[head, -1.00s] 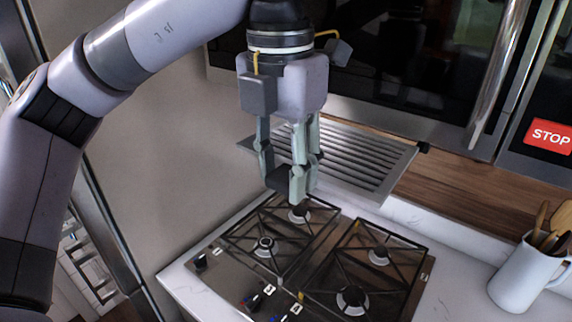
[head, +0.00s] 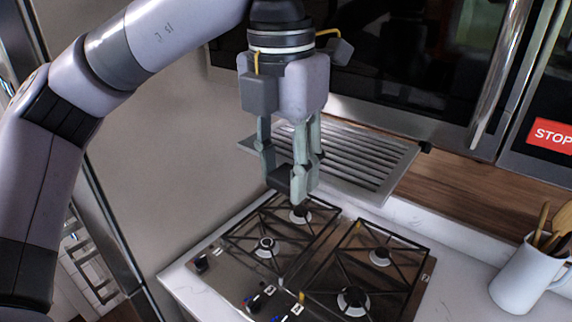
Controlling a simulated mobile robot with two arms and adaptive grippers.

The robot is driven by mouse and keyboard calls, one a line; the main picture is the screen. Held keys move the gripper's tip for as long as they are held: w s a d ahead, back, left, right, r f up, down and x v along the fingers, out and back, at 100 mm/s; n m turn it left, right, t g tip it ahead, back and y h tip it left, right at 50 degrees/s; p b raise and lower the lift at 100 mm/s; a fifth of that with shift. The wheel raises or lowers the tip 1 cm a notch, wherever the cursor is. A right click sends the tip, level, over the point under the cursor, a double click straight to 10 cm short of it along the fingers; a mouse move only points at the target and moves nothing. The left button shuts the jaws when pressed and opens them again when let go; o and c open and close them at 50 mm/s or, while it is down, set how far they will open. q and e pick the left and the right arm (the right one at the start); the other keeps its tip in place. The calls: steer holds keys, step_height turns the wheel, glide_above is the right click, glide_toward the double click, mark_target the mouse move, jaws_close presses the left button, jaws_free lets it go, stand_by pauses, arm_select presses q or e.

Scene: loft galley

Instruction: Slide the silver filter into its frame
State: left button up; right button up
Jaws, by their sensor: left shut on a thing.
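The silver filter (head: 359,160) is a flat slatted metal panel below the microwave's front, above the back of the hob. My left gripper (head: 290,183) points down at the filter's near left part and is shut on it. The fingers cover part of the filter's near edge, and the exact contact is hidden. The filter's frame cannot be made out clearly; the filter's far edge runs up under the microwave. My right gripper is out of view.
A gas hob (head: 330,262) with black grates lies below the gripper. The dark microwave (head: 400,75) overhangs behind. A white mug (head: 527,277) with wooden utensils stands at the right. A wall (head: 170,160) is close on the left. White counter between hob and mug is clear.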

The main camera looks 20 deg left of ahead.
mark_target(325, 148)
arm_select(q)
steer(key=shift+w+d+r+p, duration=0.1)
steer(key=shift+w+d+p, duration=0.2)
steer(key=shift+w, duration=0.4)
steer(key=shift+w+d+f+p, duration=0.1)
steer(key=shift+w+d+p, duration=0.2)
steer(key=shift+w, duration=0.45)
steer(key=shift+w+d+r+p, duration=0.1)
steer(key=shift+w+d+p, duration=0.1)
steer(key=shift+w+p, duration=0.35)
stand_by(0.3)
steer(key=shift+w+d+p, duration=0.25)
steer(key=shift+w+p, duration=0.1)
steer(key=shift+w, duration=0.45)
steer(key=shift+w+d+p, duration=0.3)
steer(key=shift+w, duration=0.5)
steer(key=shift+w+d+p, duration=0.25)
steer(key=shift+w+p, duration=0.1)
steer(key=shift+w, duration=0.45)
steer(key=o, duration=1.3)
steer(key=shift+o, duration=0.2)
step_height(325, 148, up, 12)
steer(key=shift+s, duration=0.25)
steer(key=shift+a, duration=0.1)
steer(key=shift+c, duration=0.4)
